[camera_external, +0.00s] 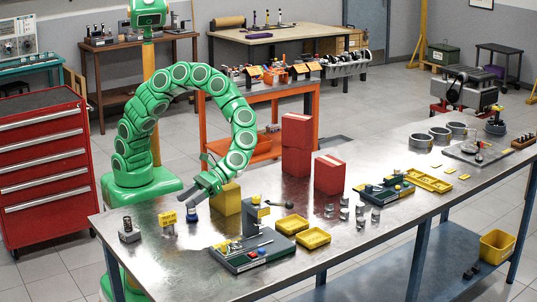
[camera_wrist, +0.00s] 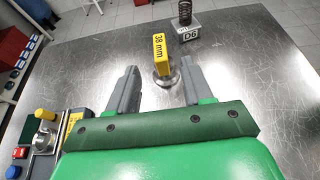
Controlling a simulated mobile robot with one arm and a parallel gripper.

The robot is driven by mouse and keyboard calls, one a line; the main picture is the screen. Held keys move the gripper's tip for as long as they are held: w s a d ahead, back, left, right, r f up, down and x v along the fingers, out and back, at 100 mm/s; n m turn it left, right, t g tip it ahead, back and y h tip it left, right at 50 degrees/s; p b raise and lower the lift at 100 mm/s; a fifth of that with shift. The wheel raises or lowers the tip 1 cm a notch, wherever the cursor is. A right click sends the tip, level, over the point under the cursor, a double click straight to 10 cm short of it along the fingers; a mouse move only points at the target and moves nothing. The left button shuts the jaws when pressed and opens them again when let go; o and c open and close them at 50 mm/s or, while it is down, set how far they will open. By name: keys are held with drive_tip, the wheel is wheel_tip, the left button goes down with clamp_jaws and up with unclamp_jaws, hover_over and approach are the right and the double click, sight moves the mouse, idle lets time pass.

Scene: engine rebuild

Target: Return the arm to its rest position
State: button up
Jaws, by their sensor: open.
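My green arm (camera_external: 190,75) is bent in a high arch over the left end of the steel bench. My gripper (camera_external: 193,197) hangs low near the bench top at the arm's end. In the wrist view my gripper (camera_wrist: 157,84) has its two grey fingers spread wide, with nothing clamped between them. A yellow block marked "38 mm" (camera_wrist: 160,55) stands on a round metal base just beyond the fingertips, apart from them. It appears as a yellow tag (camera_external: 168,218) in the external view.
A spring (camera_wrist: 185,12) stands on a grey block marked D6 (camera_wrist: 187,32) farther out. A green-grey fixture (camera_external: 252,252) stands close by on the bench, with a yellow box (camera_external: 226,199) and red boxes (camera_external: 329,175) behind. A red tool cabinet (camera_external: 45,165) stands at left.

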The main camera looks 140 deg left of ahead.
drive_tip(key=shift+a+r, duration=0.2)
drive_tip(key=shift+a, duration=0.2)
drive_tip(key=s+d+r+m+g+y, duration=0.25)
drive_tip(key=s+m, duration=0.25)
drive_tip(key=s, duration=0.3)
drive_tip(key=s+d+r+m+g+y, duration=0.1)
drive_tip(key=s+d+r+m+y, duration=0.2)
drive_tip(key=s, duration=0.5)
drive_tip(key=s+a+r+m+t+y, duration=0.1)
drive_tip(key=s+a+m+y, duration=0.2)
drive_tip(key=s, duration=0.7)
drive_tip(key=s+a+r+m+y, duration=0.1)
drive_tip(key=s+a+m+y, duration=0.2)
drive_tip(key=s, duration=0.7)
drive_tip(key=shift+s+m+t+y, duration=0.35)
drive_tip(key=shift+m+y, duration=0.6)
drive_tip(key=shift+m, duration=1.05)
drive_tip(key=shift+a, duration=0.1)
